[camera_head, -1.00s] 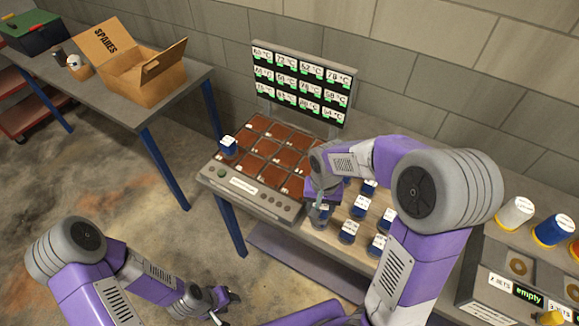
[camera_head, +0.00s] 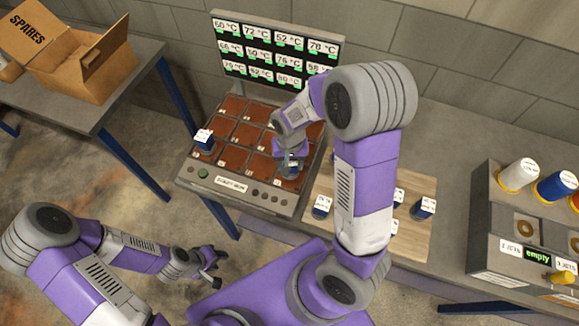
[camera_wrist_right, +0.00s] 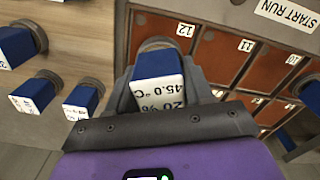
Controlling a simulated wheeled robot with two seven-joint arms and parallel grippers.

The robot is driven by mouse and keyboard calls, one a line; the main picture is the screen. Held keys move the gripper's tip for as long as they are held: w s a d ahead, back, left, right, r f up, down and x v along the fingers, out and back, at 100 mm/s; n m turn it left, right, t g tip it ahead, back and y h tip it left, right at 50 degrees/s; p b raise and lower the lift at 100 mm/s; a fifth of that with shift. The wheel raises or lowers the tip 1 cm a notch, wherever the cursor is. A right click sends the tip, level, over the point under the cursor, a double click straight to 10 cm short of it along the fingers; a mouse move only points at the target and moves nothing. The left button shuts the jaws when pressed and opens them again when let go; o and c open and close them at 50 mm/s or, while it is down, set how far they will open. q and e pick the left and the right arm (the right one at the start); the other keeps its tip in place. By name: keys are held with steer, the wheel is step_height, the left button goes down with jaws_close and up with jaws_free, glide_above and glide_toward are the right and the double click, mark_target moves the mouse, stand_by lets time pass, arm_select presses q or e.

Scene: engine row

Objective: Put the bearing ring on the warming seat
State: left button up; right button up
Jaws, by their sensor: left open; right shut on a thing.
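My right gripper (camera_head: 290,168) is shut on a bearing ring with a blue tag block, seen in the right wrist view (camera_wrist_right: 157,80); its label reads 45.0 °C. It is over the front right of the warming plate, by the seat marked 12 (camera_wrist_right: 165,27). A gap below the ring is hard to judge. The warming plate (camera_head: 224,183) has several reddish-brown seats (camera_head: 233,157). Another blue-tagged ring (camera_head: 204,141) stands on a seat at the plate's left side. My left gripper (camera_head: 212,270) is open and empty, low in front of the bench.
Several blue-tagged rings, one at the front (camera_head: 321,207), stand on a wooden board (camera_head: 408,238) right of the plate. A temperature display (camera_head: 277,50) rises behind the plate. A grey unit marked empty (camera_head: 500,245) stands at right. An open SPARES box (camera_head: 75,65) is at left.

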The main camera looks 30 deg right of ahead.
step_height(320, 180, down, 2)
steer(key=shift+s+f, duration=0.1)
steer(key=shift+f, duration=0.35)
steer(key=shift+f+b, duration=0.15)
steer(key=shift+b, duration=0.15)
steer(key=o, duration=1.4)
